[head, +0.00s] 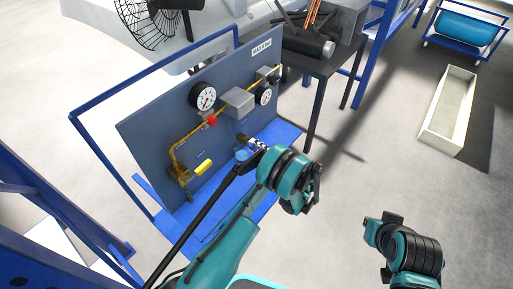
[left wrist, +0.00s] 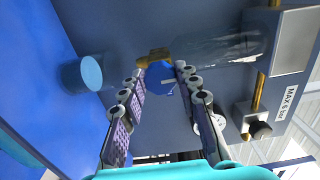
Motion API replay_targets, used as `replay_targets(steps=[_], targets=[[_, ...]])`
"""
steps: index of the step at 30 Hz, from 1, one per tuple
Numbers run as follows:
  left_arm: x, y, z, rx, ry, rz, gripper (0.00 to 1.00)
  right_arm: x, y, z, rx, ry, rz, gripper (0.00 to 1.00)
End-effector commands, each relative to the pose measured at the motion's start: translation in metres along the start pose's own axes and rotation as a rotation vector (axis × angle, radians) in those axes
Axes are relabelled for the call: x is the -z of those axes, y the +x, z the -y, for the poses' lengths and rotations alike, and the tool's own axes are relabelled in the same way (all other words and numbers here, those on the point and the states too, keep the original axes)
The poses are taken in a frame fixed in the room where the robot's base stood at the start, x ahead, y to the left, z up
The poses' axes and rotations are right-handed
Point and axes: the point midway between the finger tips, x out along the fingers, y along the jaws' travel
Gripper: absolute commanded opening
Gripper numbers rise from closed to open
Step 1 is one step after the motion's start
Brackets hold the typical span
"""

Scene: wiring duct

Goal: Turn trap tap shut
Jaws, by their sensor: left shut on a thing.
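The trap tap shows in the left wrist view as a small blue handle (left wrist: 160,76) with a brass fitting (left wrist: 153,57) beside a clear bowl (left wrist: 222,47). My left gripper (left wrist: 160,72) has its two fingers on either side of the blue handle and is shut on it. In the head view my left gripper (head: 257,146) is at the lower part of the grey-blue panel (head: 150,128), and it hides the tap there. My right gripper (head: 382,228) hangs over the open floor, away from the panel; its fingers are not clear.
The panel carries two gauges (head: 203,96), a red knob (head: 212,121) and a yellow handle (head: 203,166) on brass piping. A light blue cup-like cylinder (left wrist: 82,75) is close to my left fingers. A blue frame rail (head: 100,170) stands left.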

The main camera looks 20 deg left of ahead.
Motion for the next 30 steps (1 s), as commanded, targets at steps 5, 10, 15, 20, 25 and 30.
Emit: replay_targets(steps=[5,10,15,20,25,30], targets=[[0.0,0.0,-0.001,-0.002,-0.006,0.001,0.03,0.0,0.0,0.0,0.0,0.0,0.0,0.0],[0.0,0.0,-0.001,-0.002,-0.005,0.001,0.03,0.0,0.0,0.0,0.0,0.0,0.0,0.0],[0.0,0.0,-0.001,-0.001,-0.005,0.001,0.53,0.0,0.0,0.0,0.0,0.0,0.0,0.0],[0.0,0.0,0.0,-0.001,-0.004,0.001,0.53,0.0,0.0,0.0,0.0,0.0,0.0,0.0],[0.0,-0.004,0.0,-0.001,-0.004,0.0,0.53,0.0,0.0,0.0,0.0,0.0,0.0,0.0],[0.001,-0.029,0.0,-0.001,-0.004,-0.003,0.53,0.0,0.0,0.0,0.0,0.0,0.0,0.0]])
